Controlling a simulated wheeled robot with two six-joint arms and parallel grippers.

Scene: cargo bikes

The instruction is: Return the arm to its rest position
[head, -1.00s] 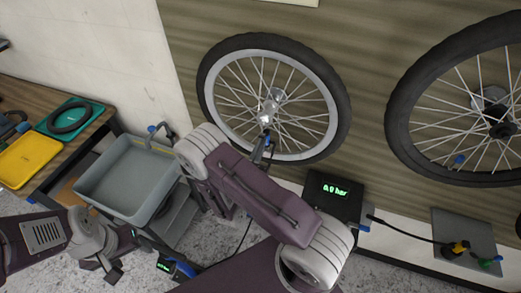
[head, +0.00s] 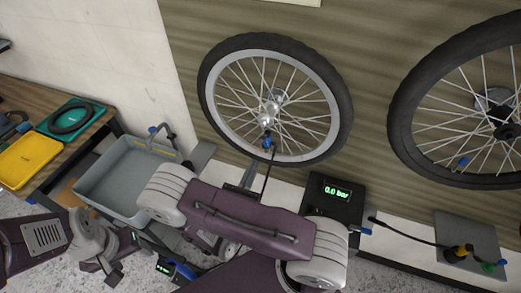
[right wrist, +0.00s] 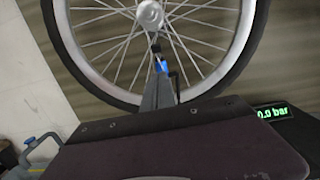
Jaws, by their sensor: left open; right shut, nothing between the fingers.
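My right arm's purple link crosses the lower middle of the head view. Its gripper (right wrist: 157,95) shows in the right wrist view as a narrow grey shape, shut and empty, pointing toward the wheel. In the head view the right gripper is mostly hidden behind the arm. A blue-ended connector (head: 267,141) sits at the lower rim of the left wheel (head: 335,80), with a dark hose running down from it. It also shows in the right wrist view (right wrist: 162,66), just beyond the gripper tips. My left gripper (head: 112,274) is low at the left, open and empty, away from the wheel.
A black box with a "0.0 bar" display (head: 335,192) is below the left wheel. A second wheel (head: 400,120) is at the right, above a grey plate (head: 472,228). A grey bin (head: 125,165) and a bench with yellow (head: 30,160) and green trays (head: 88,108) are at left.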

